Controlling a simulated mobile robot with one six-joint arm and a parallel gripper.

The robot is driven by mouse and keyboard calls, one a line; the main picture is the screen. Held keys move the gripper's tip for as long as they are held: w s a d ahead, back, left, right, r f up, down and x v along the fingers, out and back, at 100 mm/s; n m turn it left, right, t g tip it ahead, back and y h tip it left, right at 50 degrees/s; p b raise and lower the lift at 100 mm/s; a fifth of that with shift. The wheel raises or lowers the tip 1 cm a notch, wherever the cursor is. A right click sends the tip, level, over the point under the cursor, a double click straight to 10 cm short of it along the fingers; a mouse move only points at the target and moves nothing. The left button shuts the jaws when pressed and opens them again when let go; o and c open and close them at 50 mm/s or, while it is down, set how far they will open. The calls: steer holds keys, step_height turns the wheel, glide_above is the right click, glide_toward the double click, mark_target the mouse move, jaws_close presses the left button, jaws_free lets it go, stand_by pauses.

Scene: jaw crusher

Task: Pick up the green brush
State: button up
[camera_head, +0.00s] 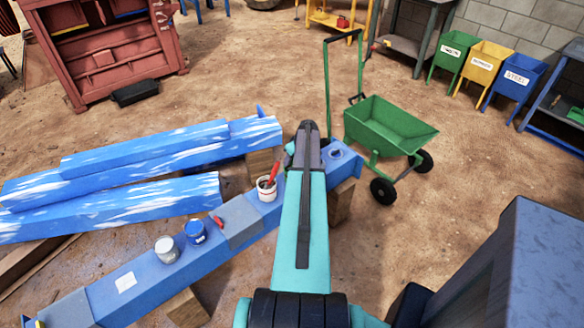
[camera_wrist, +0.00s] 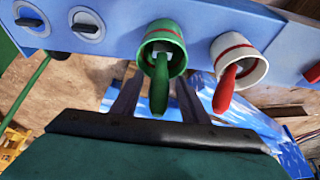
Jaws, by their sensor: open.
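In the wrist view the green brush (camera_wrist: 159,88) stands in a green pot (camera_wrist: 172,40) with a red band. Its handle sticks out of the pot's mouth toward the camera. My gripper (camera_wrist: 157,88) is open, with one dark finger on each side of the handle; I cannot tell whether either touches it. In the head view my arm covers the green brush and its pot, and the fingertips cannot be made out there.
A white pot (camera_head: 266,192) with a red-handled brush stands close beside the green one; it also shows in the wrist view (camera_wrist: 240,60). More pots stand farther along the blue beam (camera_head: 92,301). A green cart (camera_head: 391,127) stands beyond the beam's far end.

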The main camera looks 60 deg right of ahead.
jaws_close()
steer(key=shift+r, duration=0.15)
stand_by(0.4)
steer(key=shift+r+b, duration=1.4)
steer(key=shift+r, duration=3.5)
